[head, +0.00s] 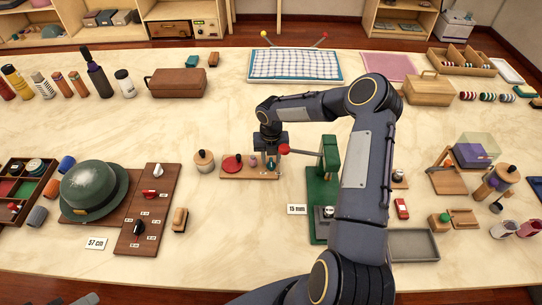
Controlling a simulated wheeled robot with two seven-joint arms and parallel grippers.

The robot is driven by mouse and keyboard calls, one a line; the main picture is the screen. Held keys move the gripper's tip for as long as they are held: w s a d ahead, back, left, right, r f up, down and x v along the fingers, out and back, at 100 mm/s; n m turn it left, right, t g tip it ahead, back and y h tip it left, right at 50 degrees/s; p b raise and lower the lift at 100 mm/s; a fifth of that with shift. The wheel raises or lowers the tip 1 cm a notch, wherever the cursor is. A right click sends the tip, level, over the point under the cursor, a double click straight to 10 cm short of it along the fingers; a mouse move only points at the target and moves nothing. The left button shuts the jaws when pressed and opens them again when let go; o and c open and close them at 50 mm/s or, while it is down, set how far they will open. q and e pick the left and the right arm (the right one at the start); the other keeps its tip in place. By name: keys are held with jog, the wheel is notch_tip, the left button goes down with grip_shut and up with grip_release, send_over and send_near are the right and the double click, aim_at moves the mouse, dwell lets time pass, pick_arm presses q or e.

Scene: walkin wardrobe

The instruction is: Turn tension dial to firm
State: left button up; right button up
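A small wooden board (234,174) lies at the middle of the table, with a red disc (232,164), a small pinkish peg (253,160) and a dark teal piece (271,164) on it. My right gripper (271,154) points down over the right end of this board, at the teal piece. Its fingers are too small and dark to tell whether they touch or grip it. A dark wooden panel (147,209) at the left carries a red-and-white knob (150,195) and a black knob (138,229) with small unreadable labels. I cannot tell which control is the tension dial. My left gripper does not show.
A green press (322,190) with a red-balled lever (285,149) stands just right of my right gripper. A lidded wooden jar (204,161) stands left of the small board. A green hat (93,189) sits beside the panel. The table in front of the small board is clear.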

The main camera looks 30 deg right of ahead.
jog(key=shift+f, duration=0.1)
grip_shut()
dwell(0.4)
jog(key=n, duration=0.3)
jog(key=shift+a+b, duration=0.1)
jog(key=shift+b, duration=0.3)
jog(key=shift+a+n, duration=0.2)
jog(key=shift+n, duration=1.9)
grip_release()
